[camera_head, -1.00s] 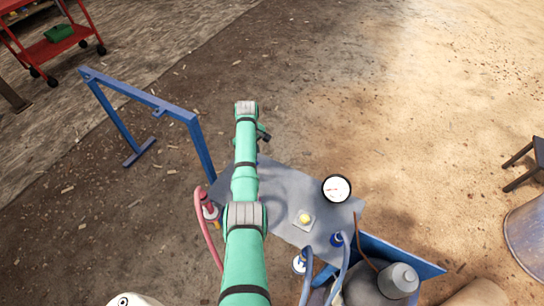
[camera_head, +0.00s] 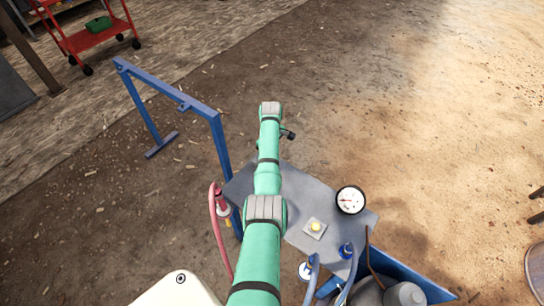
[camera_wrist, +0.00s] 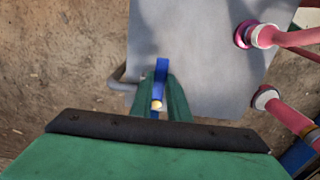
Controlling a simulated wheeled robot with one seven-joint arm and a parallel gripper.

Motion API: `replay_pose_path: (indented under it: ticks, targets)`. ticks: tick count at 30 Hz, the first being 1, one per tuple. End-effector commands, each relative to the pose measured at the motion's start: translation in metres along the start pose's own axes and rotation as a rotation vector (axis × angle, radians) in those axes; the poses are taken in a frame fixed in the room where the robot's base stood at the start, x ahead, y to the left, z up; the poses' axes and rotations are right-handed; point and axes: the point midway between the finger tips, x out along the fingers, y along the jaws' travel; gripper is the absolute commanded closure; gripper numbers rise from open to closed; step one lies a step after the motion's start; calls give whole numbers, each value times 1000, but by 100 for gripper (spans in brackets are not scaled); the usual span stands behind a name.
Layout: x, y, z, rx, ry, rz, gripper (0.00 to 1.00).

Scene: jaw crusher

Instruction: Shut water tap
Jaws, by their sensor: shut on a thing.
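The water tap shows as a blue lever (camera_wrist: 161,70) in the wrist view, at the left edge of a grey metal panel (camera_wrist: 205,50). My gripper (camera_wrist: 160,98) has its two green fingers shut on the lever, one on each side. The lever's far end sticks out past the fingertips. A small pale round part (camera_wrist: 156,104) shows between the fingers. A grey pipe (camera_wrist: 117,80) lies to the left of the fingers. In the head view my arm covers the tap and the gripper.
Red hoses (camera_wrist: 285,105) with pale collars run at the right of the wrist view. The panel (camera_head: 300,185) carries a round gauge (camera_head: 350,200) and a yellow button (camera_head: 316,227). A blue frame (camera_head: 165,100) stands left of my arm. Open ground lies beyond.

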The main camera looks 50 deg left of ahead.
Motion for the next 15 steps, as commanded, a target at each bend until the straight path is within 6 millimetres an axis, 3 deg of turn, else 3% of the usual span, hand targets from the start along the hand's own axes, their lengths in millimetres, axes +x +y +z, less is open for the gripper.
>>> replay_pose_path:
  ticks: [4,5,6,7,15]
  targets:
    - [-5,3,-4,-3,8,9,100]
    - [-5,3,-4,-3,8,9,78]
    - [-5,3,-4,-3,8,9,68]
    - [-5,3,-3,-2,7,8,66]
    - [-2,1,-1,0,3,3,66]
